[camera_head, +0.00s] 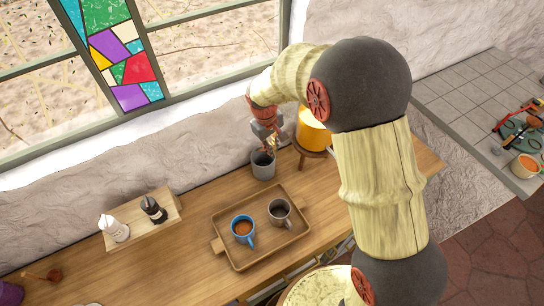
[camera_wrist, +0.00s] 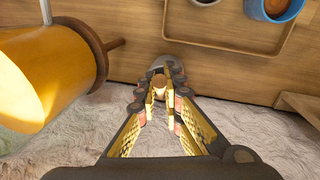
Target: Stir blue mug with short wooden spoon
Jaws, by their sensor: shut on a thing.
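The blue mug (camera_head: 243,230) holds an orange-brown liquid and stands upright on the wooden tray (camera_head: 234,266). Part of it shows at the top right of the wrist view (camera_wrist: 256,9). My gripper (camera_head: 266,142) is over the grey cup (camera_head: 263,170) behind the tray. In the wrist view my gripper (camera_wrist: 161,95) points down at this cup, with its fingers shut on the short wooden spoon (camera_wrist: 159,81). Only the round brown end of the spoon shows clearly between the fingers. Its lower part is hidden, so I cannot tell how deep it sits in the cup.
A grey mug (camera_head: 280,212) stands beside the blue mug on the tray. The counter (camera_head: 150,270) has bare room at front left.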

